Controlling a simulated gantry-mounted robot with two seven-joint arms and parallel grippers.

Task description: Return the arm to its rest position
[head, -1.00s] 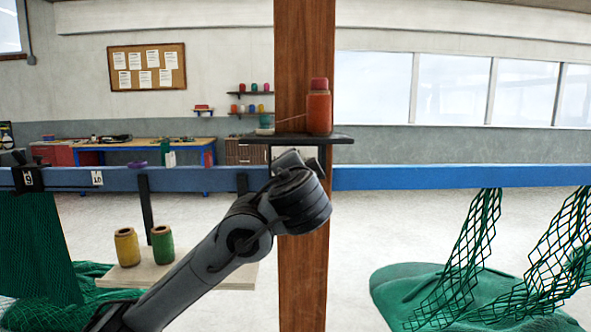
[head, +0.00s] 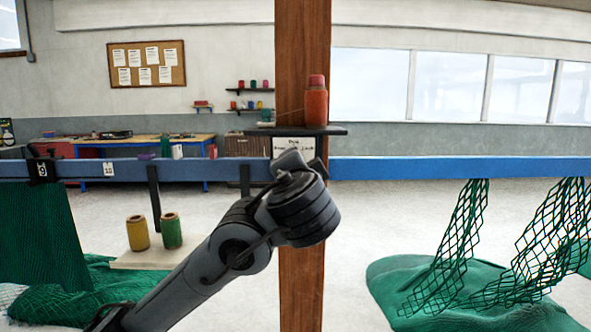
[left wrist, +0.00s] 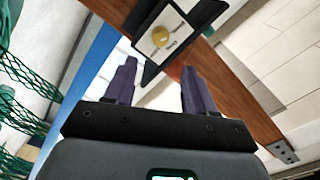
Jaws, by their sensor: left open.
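My left arm (head: 240,240) reaches in from the lower left in the head view. Its wrist is in front of the wooden post (head: 302,280), just below the small dark shelf (head: 330,130); the fingers are mostly hidden there. In the left wrist view my left gripper (left wrist: 158,66) is open, its two dark fingers apart with nothing held between them. Beyond them are the wooden post (left wrist: 245,100) and a dark-edged white panel with a round brass-coloured piece (left wrist: 161,37). My right gripper is in neither view.
A blue rail (head: 450,168) runs across, with green nets (head: 460,235) hanging at right and left. Yellow (head: 137,233) and green (head: 171,231) spools stand on a pale board (head: 150,260). Open floor lies behind the rail.

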